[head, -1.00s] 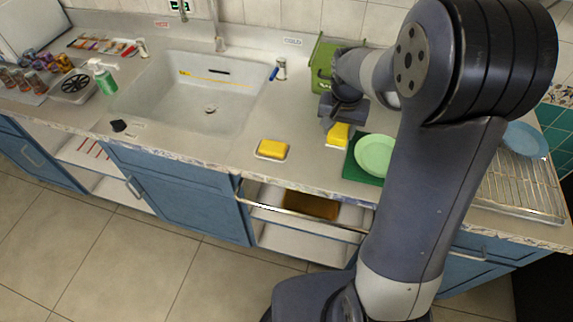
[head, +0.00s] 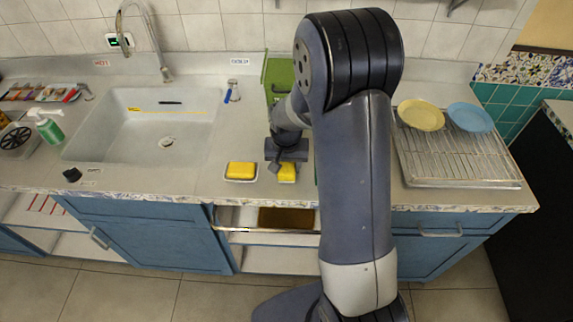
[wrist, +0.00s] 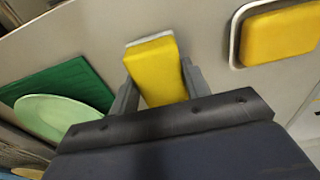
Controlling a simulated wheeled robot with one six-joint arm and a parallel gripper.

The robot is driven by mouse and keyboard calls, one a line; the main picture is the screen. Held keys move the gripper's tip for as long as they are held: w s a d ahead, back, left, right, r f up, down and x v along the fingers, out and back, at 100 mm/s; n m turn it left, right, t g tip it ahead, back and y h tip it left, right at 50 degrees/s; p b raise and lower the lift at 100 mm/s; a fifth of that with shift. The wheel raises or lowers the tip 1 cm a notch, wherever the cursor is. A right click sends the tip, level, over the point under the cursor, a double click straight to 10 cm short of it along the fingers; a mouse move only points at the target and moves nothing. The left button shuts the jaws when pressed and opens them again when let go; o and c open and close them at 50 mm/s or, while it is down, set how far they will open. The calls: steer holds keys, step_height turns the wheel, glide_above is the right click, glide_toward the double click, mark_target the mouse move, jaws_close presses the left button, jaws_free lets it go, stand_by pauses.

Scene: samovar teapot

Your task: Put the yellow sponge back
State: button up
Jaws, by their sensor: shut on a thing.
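My gripper (head: 287,163) is over the counter, right of the sink, pointing down. It is shut on a yellow sponge (head: 287,174), which also shows between the two fingers in the wrist view (wrist: 158,72). A pale edge shows along the far end of this sponge. I cannot tell whether the sponge touches the counter. A second yellow sponge (head: 241,170) lies in a small white-rimmed dish (head: 240,180) just left of the gripper. It also shows at the upper right of the wrist view (wrist: 282,32), apart from the fingers.
A green container (head: 278,72) stands behind the gripper. A green board (wrist: 68,88) with a pale green plate (wrist: 55,118) lies beside it, mostly behind my arm in the head view. The sink (head: 145,125) is left; a wire rack (head: 455,155) with yellow and blue plates is right.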

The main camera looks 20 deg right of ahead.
mark_target(287, 169)
steer(key=shift+f, duration=0.25)
steer(key=o, duration=0.9)
steer(key=r, duration=0.4)
steer(key=s+r, duration=0.1)
steer(key=r, duration=0.7)
steer(key=shift+s+a+r+b, duration=0.1)
steer(key=shift+s+a+b, duration=0.1)
steer(key=shift+b, duration=0.1)
